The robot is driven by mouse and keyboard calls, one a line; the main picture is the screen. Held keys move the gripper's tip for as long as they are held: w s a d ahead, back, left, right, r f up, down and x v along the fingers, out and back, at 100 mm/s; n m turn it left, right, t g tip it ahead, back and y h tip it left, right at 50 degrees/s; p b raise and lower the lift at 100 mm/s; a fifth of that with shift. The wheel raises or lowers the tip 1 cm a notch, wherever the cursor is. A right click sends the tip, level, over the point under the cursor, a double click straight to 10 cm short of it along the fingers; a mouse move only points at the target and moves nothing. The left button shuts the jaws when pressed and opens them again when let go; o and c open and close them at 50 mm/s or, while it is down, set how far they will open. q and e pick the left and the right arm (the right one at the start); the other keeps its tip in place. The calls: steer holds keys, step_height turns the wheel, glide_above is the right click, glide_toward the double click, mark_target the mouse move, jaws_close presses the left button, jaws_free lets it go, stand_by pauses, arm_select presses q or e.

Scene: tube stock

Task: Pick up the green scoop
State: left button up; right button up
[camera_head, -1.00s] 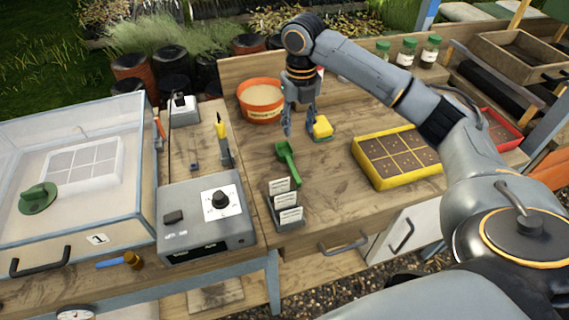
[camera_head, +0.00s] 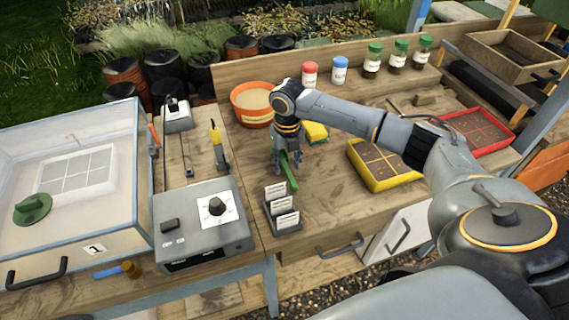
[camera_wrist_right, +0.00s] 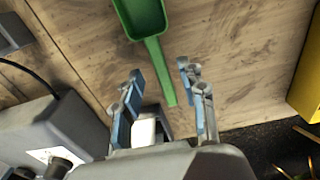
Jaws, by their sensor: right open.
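The green scoop (camera_head: 291,179) lies on the wooden bench, partly hidden behind my right gripper in the head view. In the right wrist view, the scoop (camera_wrist_right: 155,50) has its bowl at the top and its handle pointing down between my fingers. My right gripper (camera_head: 285,168) points down over the scoop. In the wrist view, the right gripper (camera_wrist_right: 160,72) is open, one finger on each side of the handle, with a gap to each. I cannot tell how high the fingertips are above the bench. My left gripper is not in view.
A label holder with white cards (camera_head: 281,209) stands just in front of the scoop. A yellow sponge (camera_head: 316,132) and an orange pot (camera_head: 245,119) are behind. A yellow seed tray (camera_head: 371,180) is to the right, and a grey control box (camera_head: 202,231) to the left.

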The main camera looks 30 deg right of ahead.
steer(key=shift+f, duration=0.95)
steer(key=shift+c, duration=0.6)
jaws_close()
steer(key=shift+r, duration=0.15)
steer(key=shift+w+r+b, duration=0.1)
steer(key=shift+r+b, duration=0.2)
steer(key=shift+r, duration=0.2)
steer(key=s+a+r+b, duration=0.1)
steer(key=s+a+r, duration=0.2)
steer(key=s+r, duration=0.3)
steer(key=s+a+r+b, duration=0.1)
steer(key=s+a+r, duration=0.1)
steer(key=s+r, duration=0.4)
steer(key=shift+s+a+b, duration=0.35)
steer(key=shift+s+a, duration=0.05)
steer(key=shift+s, duration=0.05)
